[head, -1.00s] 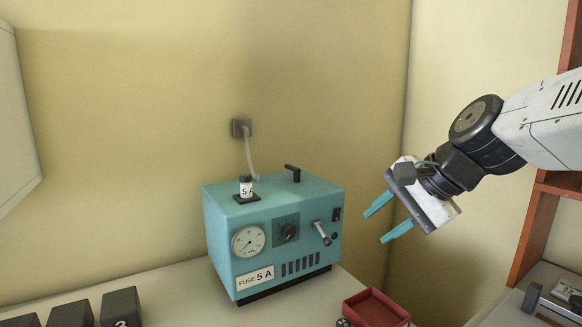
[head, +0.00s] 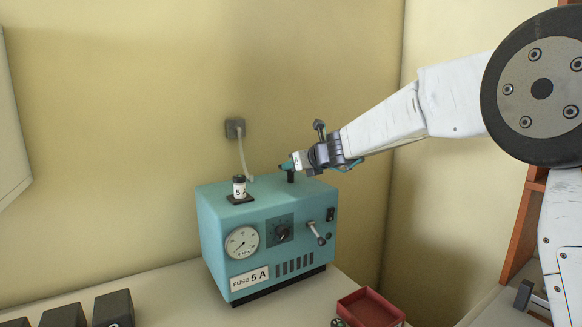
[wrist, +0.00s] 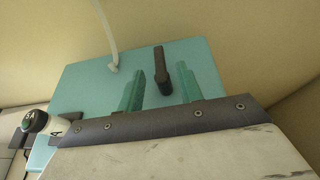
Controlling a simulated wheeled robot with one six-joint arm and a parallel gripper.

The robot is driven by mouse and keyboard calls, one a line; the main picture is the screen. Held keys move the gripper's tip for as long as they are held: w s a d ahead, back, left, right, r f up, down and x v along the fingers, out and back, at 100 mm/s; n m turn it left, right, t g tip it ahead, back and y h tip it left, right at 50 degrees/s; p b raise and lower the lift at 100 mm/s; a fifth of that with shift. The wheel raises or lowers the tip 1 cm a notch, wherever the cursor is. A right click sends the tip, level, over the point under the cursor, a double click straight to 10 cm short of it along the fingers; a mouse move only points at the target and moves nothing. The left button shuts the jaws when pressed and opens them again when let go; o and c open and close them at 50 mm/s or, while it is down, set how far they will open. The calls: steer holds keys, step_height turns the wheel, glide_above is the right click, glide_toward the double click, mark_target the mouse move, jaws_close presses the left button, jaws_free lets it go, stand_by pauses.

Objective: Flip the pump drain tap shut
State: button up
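The teal pump box (head: 225,215) stands on the bench. A black lever-like tap (head: 291,177) rises from its top, partly hidden behind my gripper in the head view. In the wrist view the tap's dark handle (wrist: 161,70) stands between my two teal fingers, with a gap on each side. My gripper (head: 285,166) is at the top of the tap; it also shows in the wrist view (wrist: 161,84), open and holding nothing. A silver lever (head: 317,233) slants down on the pump's front. I cannot tell for sure which is the drain tap.
A small fuse jar (head: 239,187) stands on the pump's top left; a pale hose (head: 243,155) runs up to a wall socket (head: 235,128). A gauge (head: 242,242) is on the front. A red tray (head: 370,307) and dark blocks (head: 114,308) lie on the bench.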

steer(key=shift+x, duration=1.35)
jaws_close()
